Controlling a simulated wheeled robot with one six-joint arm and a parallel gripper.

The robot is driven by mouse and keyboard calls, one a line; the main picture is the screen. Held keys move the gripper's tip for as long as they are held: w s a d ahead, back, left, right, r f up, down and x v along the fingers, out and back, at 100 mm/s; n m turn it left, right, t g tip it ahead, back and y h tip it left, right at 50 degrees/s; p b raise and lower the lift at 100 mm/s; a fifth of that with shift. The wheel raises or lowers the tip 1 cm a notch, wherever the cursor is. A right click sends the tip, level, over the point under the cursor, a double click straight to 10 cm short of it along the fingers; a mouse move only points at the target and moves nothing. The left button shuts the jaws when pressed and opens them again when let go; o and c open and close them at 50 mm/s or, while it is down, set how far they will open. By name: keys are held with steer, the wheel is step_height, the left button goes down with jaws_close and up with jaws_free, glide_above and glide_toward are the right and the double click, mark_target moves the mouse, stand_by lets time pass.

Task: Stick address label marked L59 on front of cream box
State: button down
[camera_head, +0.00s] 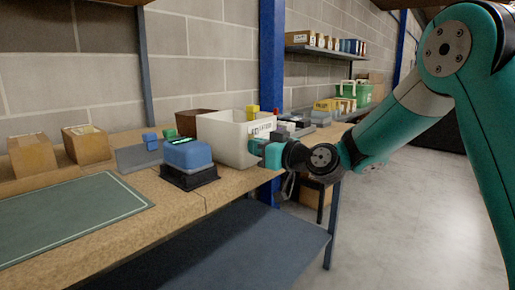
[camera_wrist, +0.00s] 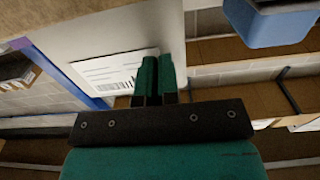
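The cream box (camera_head: 222,142) is an open-topped bin on the wooden bench, near its right end. A white label (camera_head: 260,129) with dark print lies flat against its front face; I cannot read the print for certain. In the wrist view, the label (camera_wrist: 108,72) shows barcode-like lines on the cream face (camera_wrist: 112,32). My gripper (camera_head: 270,152) is at the box's front right, just below the label. Its two green fingers (camera_wrist: 156,77) are close together and cover the label's right end. I see nothing between them; whether they touch the face is unclear.
A blue bin (camera_head: 187,155) on a dark base stands left of the box; it also shows in the wrist view (camera_wrist: 272,22). A green mat (camera_head: 68,222) and brown cartons (camera_head: 86,145) are further left. A blue post (camera_head: 271,55) rises behind. Floor at right is clear.

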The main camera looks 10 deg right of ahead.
stand_by(0.3)
steer(key=c, duration=1)
jaws_free()
steer(key=shift+o, duration=0.2)
steer(key=b+v, duration=0.5)
steer(key=v, duration=0.2)
